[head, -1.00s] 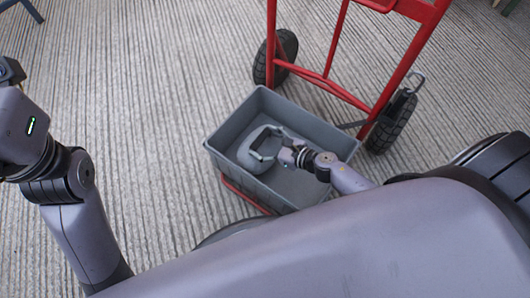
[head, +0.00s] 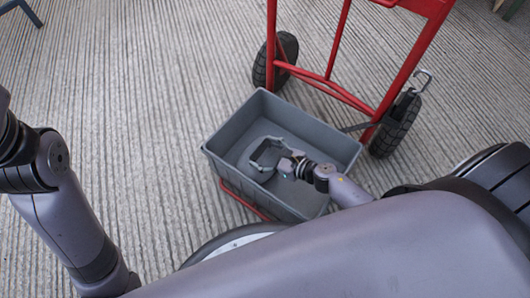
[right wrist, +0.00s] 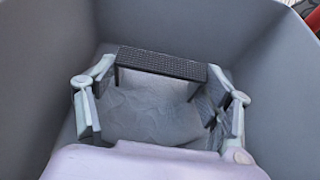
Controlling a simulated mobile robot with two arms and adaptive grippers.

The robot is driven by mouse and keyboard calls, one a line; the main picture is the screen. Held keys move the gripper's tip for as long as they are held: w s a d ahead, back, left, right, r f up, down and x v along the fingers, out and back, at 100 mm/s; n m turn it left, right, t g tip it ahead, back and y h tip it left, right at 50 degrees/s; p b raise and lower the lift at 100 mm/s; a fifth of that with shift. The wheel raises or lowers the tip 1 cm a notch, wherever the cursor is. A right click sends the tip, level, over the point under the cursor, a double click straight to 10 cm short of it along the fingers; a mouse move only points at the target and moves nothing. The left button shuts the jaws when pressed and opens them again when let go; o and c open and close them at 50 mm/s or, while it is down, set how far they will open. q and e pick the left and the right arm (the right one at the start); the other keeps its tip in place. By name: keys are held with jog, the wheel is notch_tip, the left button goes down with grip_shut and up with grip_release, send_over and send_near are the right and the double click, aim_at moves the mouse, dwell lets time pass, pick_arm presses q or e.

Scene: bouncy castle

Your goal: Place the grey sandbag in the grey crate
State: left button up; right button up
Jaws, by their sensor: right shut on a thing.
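The grey crate (head: 226,136) stands on the toe plate of the red hand truck, its open top facing up. My right gripper (head: 265,153) is down inside the crate, between its walls. In the right wrist view my right gripper (right wrist: 160,112) has a finger at each side of the grey sandbag (right wrist: 150,108) and is shut on it. A dark webbing strap (right wrist: 160,63) spans the far side of the bag. In the head view the bag is hard to tell from the crate's grey inside. Whether it touches the crate floor is unclear. My left gripper is out of view.
The red hand truck (head: 330,85) stands behind the crate, with black wheels (head: 397,125) on both sides. Its frame rises close to the crate's far wall. The ribbed grey floor (head: 150,100) to the left is clear.

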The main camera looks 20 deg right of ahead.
jog(key=o, duration=1.9)
jog(key=shift+f, duration=0.1)
jog(key=shift+o, duration=0.2)
